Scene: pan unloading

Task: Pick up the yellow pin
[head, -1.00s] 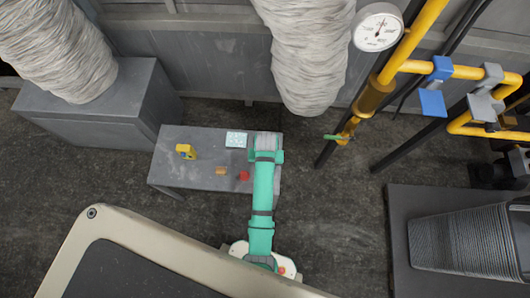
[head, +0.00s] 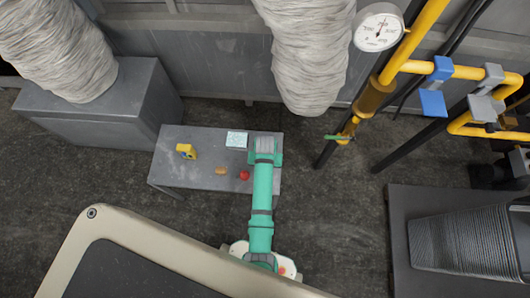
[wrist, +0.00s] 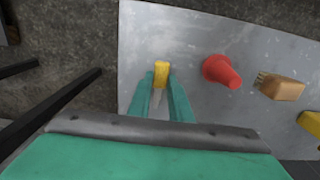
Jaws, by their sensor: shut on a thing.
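The yellow pin (wrist: 162,70) is small and yellow and shows between my two fingertips in the wrist view. My gripper (wrist: 160,79) is shut on it, with one green finger at each side. The pin is over the grey table top near the table's edge; I cannot tell whether it still touches the surface. In the head view my arm hides both the gripper and the pin.
On the grey table (head: 190,137), a red cone-like thing (wrist: 221,71) lies right of the pin in the wrist view. Beyond it are a brown brush-like block (wrist: 282,87) and another yellow thing (wrist: 311,122). A pale patterned sheet (head: 236,139) lies at the table's back.

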